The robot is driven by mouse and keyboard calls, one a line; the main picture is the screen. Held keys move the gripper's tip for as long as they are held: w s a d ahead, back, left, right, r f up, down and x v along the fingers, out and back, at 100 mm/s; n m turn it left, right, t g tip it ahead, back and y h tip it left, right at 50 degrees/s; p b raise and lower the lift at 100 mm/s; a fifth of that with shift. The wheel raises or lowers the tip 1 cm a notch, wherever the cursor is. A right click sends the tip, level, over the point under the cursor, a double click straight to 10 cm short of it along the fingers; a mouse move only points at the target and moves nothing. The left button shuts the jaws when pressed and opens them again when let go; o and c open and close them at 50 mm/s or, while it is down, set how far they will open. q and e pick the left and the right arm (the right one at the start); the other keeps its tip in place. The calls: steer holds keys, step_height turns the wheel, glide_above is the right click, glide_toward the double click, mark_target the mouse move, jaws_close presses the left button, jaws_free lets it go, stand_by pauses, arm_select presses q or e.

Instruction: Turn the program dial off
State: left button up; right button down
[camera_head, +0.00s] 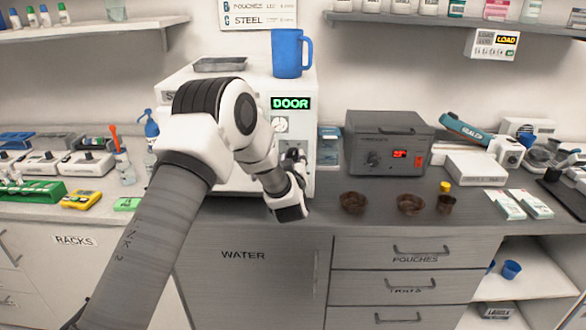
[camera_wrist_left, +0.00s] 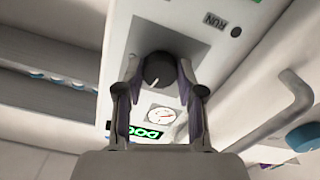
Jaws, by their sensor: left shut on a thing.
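The white autoclave-like machine (camera_head: 308,88) stands on the counter, with a green display reading DOOR (camera_head: 290,103) and a round gauge (camera_head: 280,125) below it. My left gripper (camera_head: 292,160) is at the front panel under the gauge, and my arm covers much of the machine's front. In the left wrist view, the dark round program dial (camera_wrist_left: 160,70) with a pale pointer line sits between the fingertips of my left gripper (camera_wrist_left: 158,80), which is shut on it. A RUN label and a dark button (camera_wrist_left: 236,32) are beside the dial. My right gripper is not in view.
A blue mug (camera_head: 288,53) and a grey tray (camera_head: 220,64) stand on top of the machine. A grey box with a red display (camera_head: 388,143) stands to the right. Several brown bowls (camera_head: 353,202) sit near the counter's front edge.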

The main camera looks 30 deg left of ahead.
arm_select(q)
steer(key=n+b, duration=0.6)
steer(key=b, duration=0.1)
steer(key=n+b, duration=0.3)
steer(key=b, duration=0.1)
steer(key=shift+f, duration=0.25)
steer(key=n+b, duration=0.5)
steer(key=b, duration=0.1)
steer(key=n+b, duration=0.4)
steer(key=b, duration=0.2)
steer(key=shift+r+n+b, duration=0.2)
steer(key=shift+n+b, duration=0.1)
steer(key=shift+n, duration=0.1)
steer(key=shift+r+n+b, duration=0.2)
steer(key=shift+n+b, duration=0.6)
steer(key=shift+b, duration=0.05)
steer(key=o, duration=1.1)
steer(key=shift+o, duration=0.2)
steer(key=v, duration=1.2)
